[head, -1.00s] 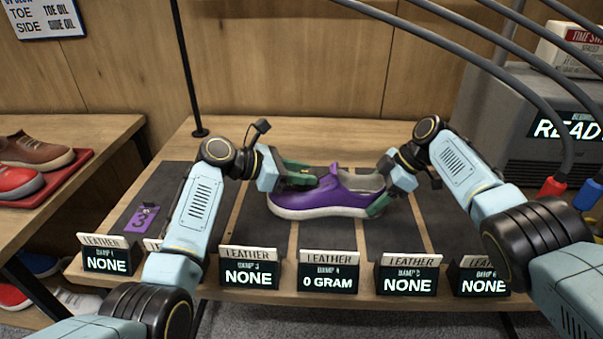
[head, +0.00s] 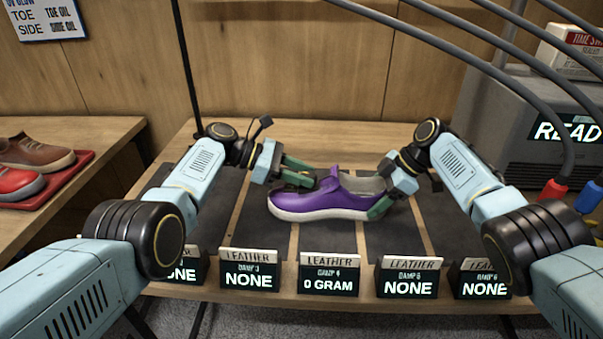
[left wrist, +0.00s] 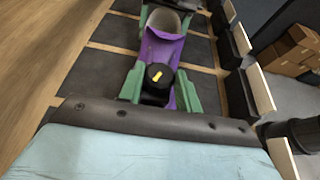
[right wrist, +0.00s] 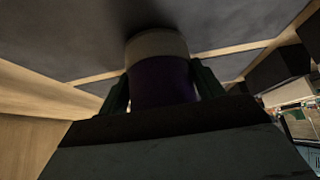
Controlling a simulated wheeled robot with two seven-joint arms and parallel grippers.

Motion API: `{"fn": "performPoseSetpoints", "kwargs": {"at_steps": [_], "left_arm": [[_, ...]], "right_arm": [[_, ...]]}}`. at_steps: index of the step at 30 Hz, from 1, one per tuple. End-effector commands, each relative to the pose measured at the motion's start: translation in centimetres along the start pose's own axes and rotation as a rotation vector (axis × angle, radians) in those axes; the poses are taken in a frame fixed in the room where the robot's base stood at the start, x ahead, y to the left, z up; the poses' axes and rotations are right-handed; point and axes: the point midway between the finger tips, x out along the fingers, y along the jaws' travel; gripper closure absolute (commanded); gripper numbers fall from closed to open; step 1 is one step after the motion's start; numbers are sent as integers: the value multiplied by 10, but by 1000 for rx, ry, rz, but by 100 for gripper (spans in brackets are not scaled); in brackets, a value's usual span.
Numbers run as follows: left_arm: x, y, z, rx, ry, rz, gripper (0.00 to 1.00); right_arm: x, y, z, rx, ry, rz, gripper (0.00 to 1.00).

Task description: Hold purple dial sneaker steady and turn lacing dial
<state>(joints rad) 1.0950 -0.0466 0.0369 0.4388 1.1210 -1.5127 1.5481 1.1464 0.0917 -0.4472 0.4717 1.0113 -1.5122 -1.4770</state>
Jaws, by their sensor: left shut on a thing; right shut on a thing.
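The purple sneaker (head: 320,198) with a pale sole lies across the dark mats, toe to the left. It also shows in the left wrist view (left wrist: 160,50). The black lacing dial (left wrist: 158,73) with a yellow mark sits between my left gripper's green fingers in the left wrist view. My left gripper (head: 312,176) is shut on the dial; the dial is largely hidden in the head view. My right gripper (head: 380,196) is shut on the sneaker's heel, which fills the space between its fingers (right wrist: 163,85) in the right wrist view.
Several leather display signs (head: 328,272) line the table's front edge; the middle one reads 0 GRAM. A grey machine (head: 530,110) with cables stands at the right. A red tray (head: 60,180) with shoes is on the left table. A thin black pole (head: 188,80) stands behind my left arm.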

Motion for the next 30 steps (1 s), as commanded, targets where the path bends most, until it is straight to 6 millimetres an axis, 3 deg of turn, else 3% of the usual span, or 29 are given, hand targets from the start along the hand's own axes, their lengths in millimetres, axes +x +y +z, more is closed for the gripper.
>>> {"fn": "performPoseSetpoints", "kwargs": {"at_steps": [15,16,20,30], "left_arm": [[0,-2,-3,0,2,-11,89],[0,-2,-2,0,2,-11,62],[0,-1,-2,0,1,-11,45],[-3,-1,-1,2,-1,-10,44]], "right_arm": [[4,-3,3,-2,-6,-10,64],[4,-3,3,-2,-6,-10,64],[4,-3,3,-1,-6,-10,64],[5,-3,4,2,-6,-9,64]]}}
